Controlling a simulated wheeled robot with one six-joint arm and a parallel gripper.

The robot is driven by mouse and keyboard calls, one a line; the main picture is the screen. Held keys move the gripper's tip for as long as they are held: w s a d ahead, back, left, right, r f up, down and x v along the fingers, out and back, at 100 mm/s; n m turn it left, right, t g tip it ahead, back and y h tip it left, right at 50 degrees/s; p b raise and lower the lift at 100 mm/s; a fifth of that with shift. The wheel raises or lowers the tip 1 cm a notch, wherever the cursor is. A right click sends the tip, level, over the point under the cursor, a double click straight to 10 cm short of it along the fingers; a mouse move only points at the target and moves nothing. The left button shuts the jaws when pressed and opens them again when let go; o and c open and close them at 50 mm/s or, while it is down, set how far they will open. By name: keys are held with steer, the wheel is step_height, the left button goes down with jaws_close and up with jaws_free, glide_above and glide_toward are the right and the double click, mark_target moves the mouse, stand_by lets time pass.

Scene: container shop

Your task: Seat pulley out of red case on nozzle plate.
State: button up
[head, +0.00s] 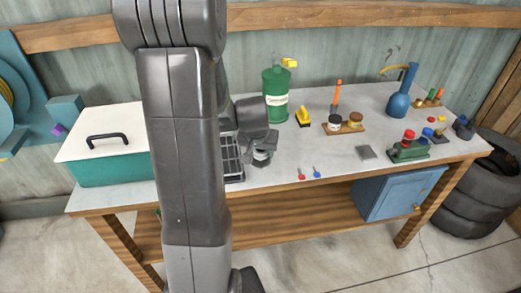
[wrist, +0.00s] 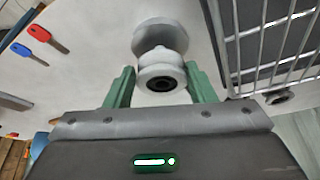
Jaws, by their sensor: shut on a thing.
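My gripper (wrist: 161,84) has its two green fingers closed on either side of a pale grey-white round piece (wrist: 160,72) with a dark hole in its end, which looks like the pulley. A wider pale round flange (wrist: 160,35) shows just beyond it; I cannot tell whether it is the same piece or something behind it. In the head view my gripper (head: 262,152) is low over the front of the table, beside a dark wire rack. I cannot pick out the red case or the nozzle plate; my arm hides part of the table.
The wire rack (head: 233,160) stands close to my gripper. A lidded teal box (head: 110,165) is at left. A green tank (head: 276,95), a blue flask (head: 402,95) and a flat grey square (head: 366,152) are to the right.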

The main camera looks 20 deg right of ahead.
steer(key=shift+s+a+f, duration=0.1)
steer(key=shift+s+f, duration=0.1)
steer(key=shift+f, duration=0.2)
steer(key=shift+c, duration=0.7)
steer(key=shift+s+f+b, duration=0.15)
steer(key=shift+f+b, duration=0.2)
steer(key=shift+b, duration=0.05)
steer(key=shift+w+f, duration=0.2)
jaws_close()
steer(key=shift+w+b, duration=0.1)
steer(key=shift+b, duration=0.35)
steer(key=o, duration=1.4)
jaws_free()
steer(key=shift+w+d+f, duration=0.15)
steer(key=shift+d, duration=0.05)
